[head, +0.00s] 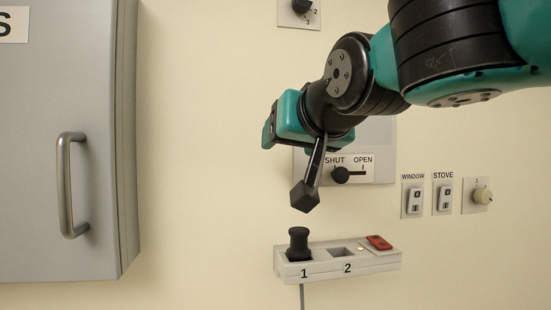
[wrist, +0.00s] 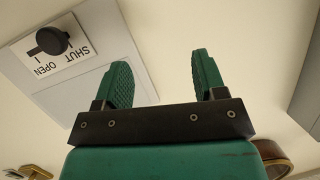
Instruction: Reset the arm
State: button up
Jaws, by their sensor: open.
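My gripper (wrist: 160,72) shows in the wrist view with its two green, ridged fingers spread apart and nothing between them. Beyond them is bare cream wall. In the head view my arm reaches in from the upper right, and the gripper end (head: 269,133) points left and away, in front of the wall. It is above and left of the SHUT/OPEN slider plate and right of the grey cabinet. The fingers are mostly hidden there behind the wrist. It does not appear to touch anything.
A grey cabinet (head: 65,110) with a bar handle stands left. The slider's black knob (head: 341,174) sits under SHUT. Below, a socket strip (head: 330,266) holds a black plug (head: 298,241) in socket 1; socket 2 is empty. WINDOW (head: 414,201) and STOVE (head: 445,198) switches are at right.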

jog(key=s+d+f+n+g+p, duration=0.1)
jog(key=s+d+f+g, duration=0.15)
jog(key=f, duration=0.35)
jog(key=s+d+f+n+g+p, duration=0.1)
jog(key=s+d+f+g, duration=0.1)
jog(key=d+f+g, duration=0.3)
jog(key=s+d+f+n+g+p, duration=0.1)
jog(key=s+d+f+g, duration=0.1)
jog(key=s+f, duration=0.4)
jog(key=s+d+f+n+g+h+p, duration=0.1)
jog(key=s+d+f+g, duration=0.2)
jog(key=s+f, duration=0.3)
jog(key=s+g, duration=0.1)
jog(key=s, duration=0.4)
jog(key=shift+s+n, duration=0.3)
